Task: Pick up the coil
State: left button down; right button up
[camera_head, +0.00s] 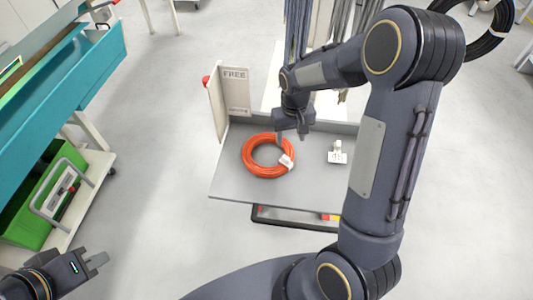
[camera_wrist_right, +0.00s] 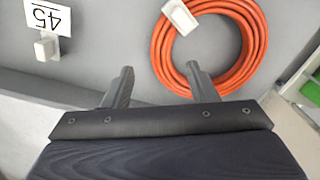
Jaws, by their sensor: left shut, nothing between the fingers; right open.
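The orange coil (camera_head: 248,160) lies flat on a grey tray (camera_head: 225,187), with a white tag on its right side. In the right wrist view the coil (camera_wrist_right: 259,40) is at the upper right, with the white tag at its upper left. My right gripper (camera_head: 291,136) is open and empty above the coil's far right edge. In the wrist view its right finger overlaps the coil's lower rim, and its left finger is clear of it; I cannot tell if it touches. My left gripper (camera_head: 101,259) is shut and empty at the lower left, far from the coil.
An upright FREE panel (camera_head: 236,90) borders the tray's far left. Grey cables hang behind. A teal shelf and green crate (camera_head: 35,215) stand left.

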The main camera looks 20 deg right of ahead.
aim_at(289, 149)
notch_tip(289, 149, down, 5)
jog(key=shift+s+a+f+p, duration=0.1)
jog(key=shift+f+p, duration=0.1)
jog(key=shift+p, duration=0.2)
jog(key=shift+c, duration=0.3)
grip_shut()
